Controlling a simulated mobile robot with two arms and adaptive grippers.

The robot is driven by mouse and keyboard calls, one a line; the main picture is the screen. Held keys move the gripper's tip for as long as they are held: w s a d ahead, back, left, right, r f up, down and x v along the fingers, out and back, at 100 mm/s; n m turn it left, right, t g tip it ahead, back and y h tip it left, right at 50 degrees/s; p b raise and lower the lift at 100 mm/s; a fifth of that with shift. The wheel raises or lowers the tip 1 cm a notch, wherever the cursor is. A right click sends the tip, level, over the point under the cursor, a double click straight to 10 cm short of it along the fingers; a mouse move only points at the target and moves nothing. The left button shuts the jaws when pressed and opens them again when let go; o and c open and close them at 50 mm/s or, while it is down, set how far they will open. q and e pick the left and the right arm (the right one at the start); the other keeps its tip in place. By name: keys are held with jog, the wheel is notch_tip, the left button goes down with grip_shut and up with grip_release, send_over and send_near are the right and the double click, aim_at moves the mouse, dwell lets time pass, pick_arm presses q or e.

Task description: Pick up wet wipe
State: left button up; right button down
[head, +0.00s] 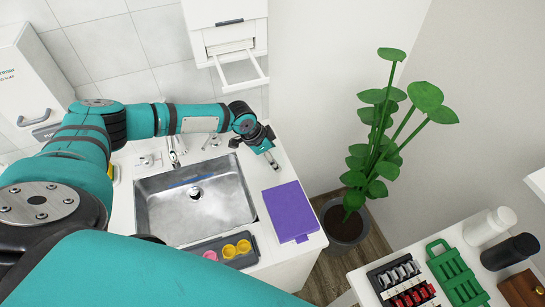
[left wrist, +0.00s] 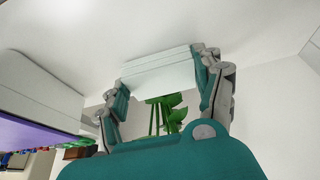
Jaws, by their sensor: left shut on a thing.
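My left gripper (head: 268,150) is over the counter, just right of the sink's far corner. In the left wrist view, its two fingers (left wrist: 165,90) are shut on the sides of a pale white, flat-faced thing, which I take to be the wet wipe (left wrist: 158,72). In the head view the wet wipe is mostly hidden by the gripper and hard to tell from the white counter. My right gripper is not in view.
The steel sink (head: 170,215) is left of the gripper. A purple board (head: 288,210) and a dark tray (head: 222,250) with yellow and pink cups lie nearer. A white wall dispenser (head: 228,30) hangs behind. A potted plant (head: 345,222) stands right, before another table with tools and bottles.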

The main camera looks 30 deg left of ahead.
aim_at(279, 156)
pick_arm(q)
jog(key=shift+r+b, duration=0.3)
jog(key=shift+r, duration=0.35)
jog(key=shift+w+d+r+b, duration=0.15)
jog(key=shift+d+r+b, duration=0.05)
jog(key=shift+r+b, duration=0.2)
jog(key=shift+w+d+r+b, duration=0.15)
jog(key=shift+d+r+b, duration=0.1)
jog(key=shift+r, duration=0.15)
jog(key=w+d+b, duration=0.7)
jog(key=w+d, duration=0.4)
jog(key=d, duration=0.1)
jog(key=shift+w+d+r, duration=0.15)
jog(key=shift+w+d, duration=0.05)
jog(key=shift+d, duration=0.15)
